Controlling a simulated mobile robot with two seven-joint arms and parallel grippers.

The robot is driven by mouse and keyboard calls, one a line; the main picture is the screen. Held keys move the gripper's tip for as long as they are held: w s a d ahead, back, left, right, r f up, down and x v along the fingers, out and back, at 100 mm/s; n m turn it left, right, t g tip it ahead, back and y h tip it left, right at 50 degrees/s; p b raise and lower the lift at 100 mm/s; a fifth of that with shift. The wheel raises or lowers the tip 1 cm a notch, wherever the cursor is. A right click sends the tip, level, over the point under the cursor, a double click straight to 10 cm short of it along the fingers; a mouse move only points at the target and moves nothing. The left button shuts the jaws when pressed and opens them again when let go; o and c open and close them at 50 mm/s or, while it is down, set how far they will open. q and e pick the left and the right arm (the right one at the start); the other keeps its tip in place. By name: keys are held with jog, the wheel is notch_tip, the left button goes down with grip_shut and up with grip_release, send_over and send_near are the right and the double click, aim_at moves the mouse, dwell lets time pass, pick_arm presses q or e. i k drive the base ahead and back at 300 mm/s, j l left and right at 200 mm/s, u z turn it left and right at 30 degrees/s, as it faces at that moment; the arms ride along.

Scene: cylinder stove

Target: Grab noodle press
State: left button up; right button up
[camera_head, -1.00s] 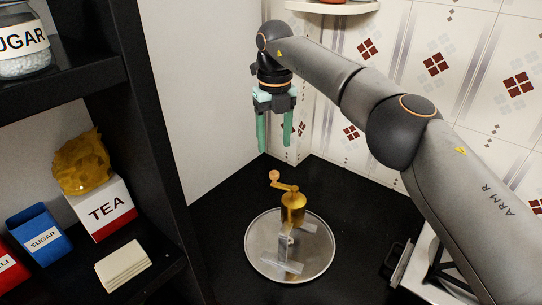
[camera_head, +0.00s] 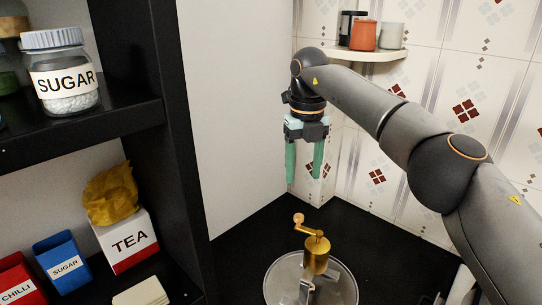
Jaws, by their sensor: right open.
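The noodle press is most likely the brass device (camera_head: 316,257) with a side crank and a pinkish knob. It stands upright on a round metal tray (camera_head: 345,288) on the black counter, lower middle of the head view. A clear, flat part stands in front of it, partly cut off by the frame's bottom edge. My right gripper (camera_head: 303,177) hangs above and slightly behind the press, its two green fingers pointing down, apart and empty. It does not touch the press. My left gripper is not in view.
A black shelf on the left holds a sugar jar (camera_head: 64,74), a tea box (camera_head: 127,240), a yellow bag (camera_head: 110,195) and blue and red boxes. A tiled wall with a small corner shelf (camera_head: 372,53) of cups stands behind.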

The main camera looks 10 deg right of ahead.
aim_at(316, 256)
jog(key=k, duration=0.95)
